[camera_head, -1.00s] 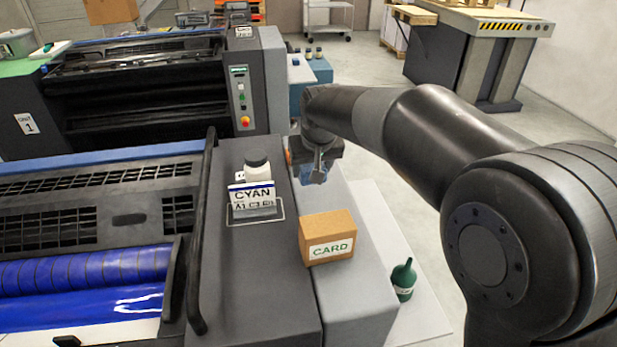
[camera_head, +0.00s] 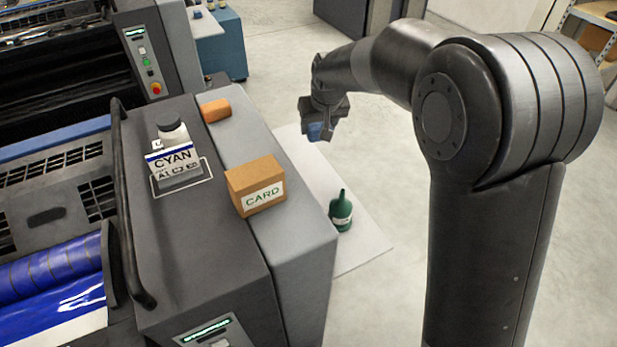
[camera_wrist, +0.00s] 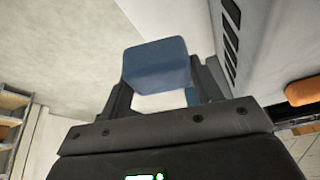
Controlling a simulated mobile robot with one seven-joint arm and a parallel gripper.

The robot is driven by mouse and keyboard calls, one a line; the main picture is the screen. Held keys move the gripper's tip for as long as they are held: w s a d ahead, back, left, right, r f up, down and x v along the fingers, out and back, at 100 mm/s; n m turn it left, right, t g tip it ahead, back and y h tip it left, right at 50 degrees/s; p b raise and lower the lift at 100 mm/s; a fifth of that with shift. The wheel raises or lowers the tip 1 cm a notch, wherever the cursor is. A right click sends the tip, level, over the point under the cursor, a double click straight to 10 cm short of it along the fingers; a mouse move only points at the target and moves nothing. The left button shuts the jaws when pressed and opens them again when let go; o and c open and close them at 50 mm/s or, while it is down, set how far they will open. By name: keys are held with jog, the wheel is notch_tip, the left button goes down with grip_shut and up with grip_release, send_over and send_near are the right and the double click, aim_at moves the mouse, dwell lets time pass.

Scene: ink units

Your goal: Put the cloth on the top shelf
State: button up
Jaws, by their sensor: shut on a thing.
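My gripper (camera_head: 322,128) is shut on a folded blue cloth (camera_head: 316,132). In the head view it hangs to the right of the grey console, and most of the cloth is hidden by the jaws. In the wrist view the cloth (camera_wrist: 157,66) shows as a blue block between the fingers, clear of any surface. A shelf unit (camera_head: 600,17) with a pale board shows only in part at the upper right. A shelf unit also shows at the left edge of the wrist view (camera_wrist: 12,100); its top shelf cannot be made out clearly.
A green bottle (camera_head: 341,212) stands on a pale low board (camera_head: 362,243) beside the console. The floor (camera_head: 390,190) between board and shelf looks open.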

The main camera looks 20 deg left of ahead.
jog(key=w+d+f+m, duration=0.2)
jog(key=w+d+f, duration=0.2)
jog(key=d+f, duration=0.4)
send_over(306, 171)
jog(key=s, duration=0.2)
jog(key=shift+h, duration=0.4)
jog(key=f, duration=0.8)
jog(key=shift+w+d, duration=0.25)
jog(key=shift+d, duration=0.1)
jog(key=shift+t, duration=0.3)
jog(key=shift+f, duration=2.05)
jog(key=shift+f, duration=0.1)
jog(key=o, duration=0.9)
jog(key=shift+o, duration=0.2)
